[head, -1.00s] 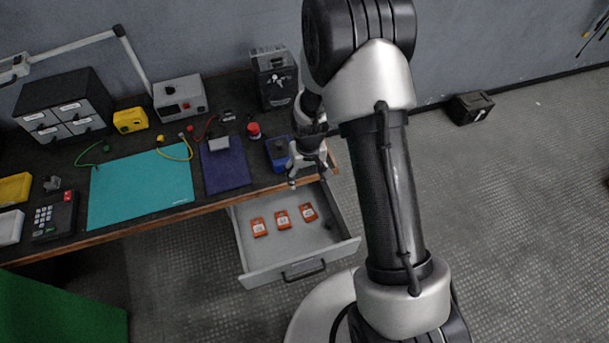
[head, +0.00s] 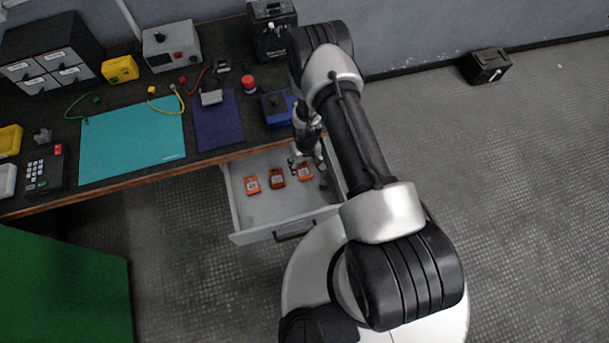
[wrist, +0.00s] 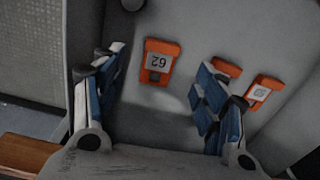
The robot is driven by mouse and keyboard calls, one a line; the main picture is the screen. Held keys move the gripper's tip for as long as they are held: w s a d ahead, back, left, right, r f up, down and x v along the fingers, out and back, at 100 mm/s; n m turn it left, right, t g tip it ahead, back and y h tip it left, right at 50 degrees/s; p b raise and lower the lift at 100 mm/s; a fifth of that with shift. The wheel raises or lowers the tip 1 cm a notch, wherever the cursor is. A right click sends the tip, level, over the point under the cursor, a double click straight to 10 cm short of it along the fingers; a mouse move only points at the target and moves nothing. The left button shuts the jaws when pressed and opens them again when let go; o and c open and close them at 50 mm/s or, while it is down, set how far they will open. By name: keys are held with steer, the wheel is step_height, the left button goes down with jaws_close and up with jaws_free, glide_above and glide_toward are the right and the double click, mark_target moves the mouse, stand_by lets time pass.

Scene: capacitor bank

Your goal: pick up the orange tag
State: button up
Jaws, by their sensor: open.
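Three orange tags lie in a row on the floor of the open drawer (head: 235,209). In the head view they are a left tag (head: 252,184), a middle tag (head: 277,179) and a right tag (head: 304,172). My gripper (head: 306,165) is above the right tag and partly covers it. In the wrist view my gripper (wrist: 160,90) is open and empty. One tag with a white label reading 62 (wrist: 158,62) shows between its blue-padded fingers, apart from them. The other two tags (wrist: 226,68) (wrist: 264,92) show beyond the right finger, which partly hides them.
A small dark object (head: 323,184) lies near the right tag. The drawer's front wall and handle (head: 294,230) face my base. The workbench above holds a teal mat (head: 130,145), a purple mat (head: 217,120) and a blue box (head: 277,108). The drawer's left part is clear.

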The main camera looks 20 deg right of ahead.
mark_target(306, 175)
steer(key=shift+s+a+f+b, duration=0.1)
steer(key=shift+f+b, duration=0.45)
steer(key=shift+f, duration=1.2)
steer(key=shift+s+f+b, duration=0.1)
steer(key=shift+f+b, duration=0.4)
steer(key=shift+f, duration=1.25)
steer(key=shift+c, duration=0.2)
steer(key=c, duration=0.9)
steer(key=shift+o, duration=0.2)
step_height(306, 175, up, 20)
steer(key=p, duration=0.5)
